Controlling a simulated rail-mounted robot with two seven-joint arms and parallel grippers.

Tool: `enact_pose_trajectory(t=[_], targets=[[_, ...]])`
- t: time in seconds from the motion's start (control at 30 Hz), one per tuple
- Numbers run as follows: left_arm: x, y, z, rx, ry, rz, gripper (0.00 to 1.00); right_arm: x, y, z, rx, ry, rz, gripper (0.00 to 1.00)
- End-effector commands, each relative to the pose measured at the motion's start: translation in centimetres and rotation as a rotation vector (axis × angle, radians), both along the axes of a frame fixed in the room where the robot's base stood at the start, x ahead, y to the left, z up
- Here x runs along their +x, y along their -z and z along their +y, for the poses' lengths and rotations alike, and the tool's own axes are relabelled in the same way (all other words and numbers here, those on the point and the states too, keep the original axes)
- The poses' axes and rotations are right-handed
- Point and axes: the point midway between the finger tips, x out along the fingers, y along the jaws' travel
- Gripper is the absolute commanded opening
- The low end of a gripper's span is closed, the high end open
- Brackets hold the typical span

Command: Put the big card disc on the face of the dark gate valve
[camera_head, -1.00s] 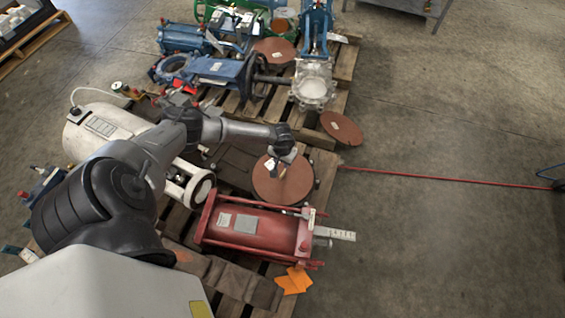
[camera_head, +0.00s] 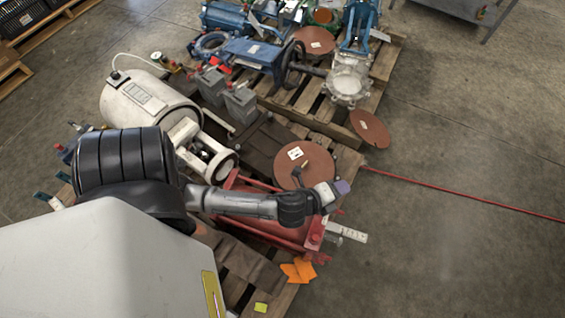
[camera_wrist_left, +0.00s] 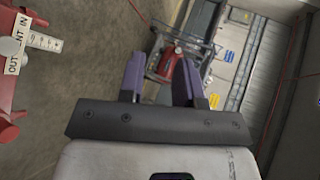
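A large brown card disc (camera_head: 318,158) with a white label lies at the end of the dark gate valve (camera_head: 262,145), on the near pallet. It seems to lie flat on the valve's face and hides most of it; I cannot tell how well it is centred. My left gripper (camera_head: 341,188) is at the lower right of the disc, above the red cylinder's end, and apart from the disc. In the left wrist view its two purple fingers (camera_wrist_left: 160,82) are apart with nothing between them. My right gripper is not in view.
Orange cards (camera_head: 298,271) lie at the near edge. Floor at right is clear except a red line.

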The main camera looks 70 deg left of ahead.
Motion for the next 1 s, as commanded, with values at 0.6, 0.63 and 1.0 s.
enact_pose_trajectory(t=[0.6,0.63,1.0], targets=[[-17.8,1.6,-1.9,-1.077,-0.956,0.64,0.32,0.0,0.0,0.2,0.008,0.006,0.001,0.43],[-17.9,1.6,-1.9,-1.08,-0.959,0.643,0.32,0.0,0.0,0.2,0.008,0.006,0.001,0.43],[-17.9,1.3,-1.9,-1.079,-0.96,0.643,0.32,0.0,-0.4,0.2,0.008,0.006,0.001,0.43]])
